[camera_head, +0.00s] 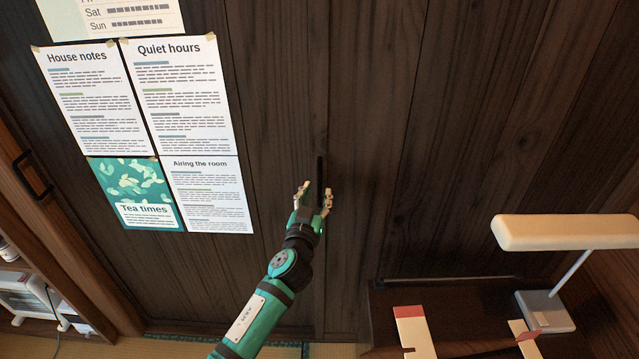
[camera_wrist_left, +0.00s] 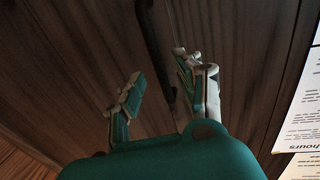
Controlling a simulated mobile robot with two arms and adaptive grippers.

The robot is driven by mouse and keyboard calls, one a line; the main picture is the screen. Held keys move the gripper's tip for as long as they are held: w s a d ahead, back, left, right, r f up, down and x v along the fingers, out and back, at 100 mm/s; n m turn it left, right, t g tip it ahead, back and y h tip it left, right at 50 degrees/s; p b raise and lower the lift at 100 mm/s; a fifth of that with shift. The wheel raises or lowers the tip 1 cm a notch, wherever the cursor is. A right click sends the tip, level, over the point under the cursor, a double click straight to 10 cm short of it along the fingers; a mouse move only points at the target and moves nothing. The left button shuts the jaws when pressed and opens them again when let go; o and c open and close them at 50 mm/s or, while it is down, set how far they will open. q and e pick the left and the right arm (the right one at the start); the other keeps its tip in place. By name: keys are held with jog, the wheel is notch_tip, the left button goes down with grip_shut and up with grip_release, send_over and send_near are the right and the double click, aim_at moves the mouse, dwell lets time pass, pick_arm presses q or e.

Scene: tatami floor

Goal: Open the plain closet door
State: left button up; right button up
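The plain closet door (camera_head: 400,150) is dark vertical-grained wood and appears closed. A slim black upright handle (camera_head: 320,168) is by the seam, and it also shows in the left wrist view (camera_wrist_left: 149,40). My left gripper (camera_head: 315,196), green with cream fingertips, is open at the handle's lower part. In the left wrist view its fingers (camera_wrist_left: 158,84) are spread, with the handle running between and beyond them. I cannot tell whether they touch it. My right gripper (camera_head: 468,328), cream with red parts, shows at the bottom right, its fingers wide apart and empty.
Paper notices (camera_head: 180,90) are fixed on the panel to the left. Another black handle (camera_head: 33,176) is at the far left, near a shelf with white items (camera_head: 30,297). A white desk lamp (camera_head: 562,232) stands on a dark wooden surface at right, near my right gripper.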

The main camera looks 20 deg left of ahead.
aim_at(319, 189)
pick_arm(q)
jog(key=shift+w+a, duration=0.15)
jog(key=shift+w, duration=1.75)
grip_shut()
jog(key=shift+f, duration=0.15)
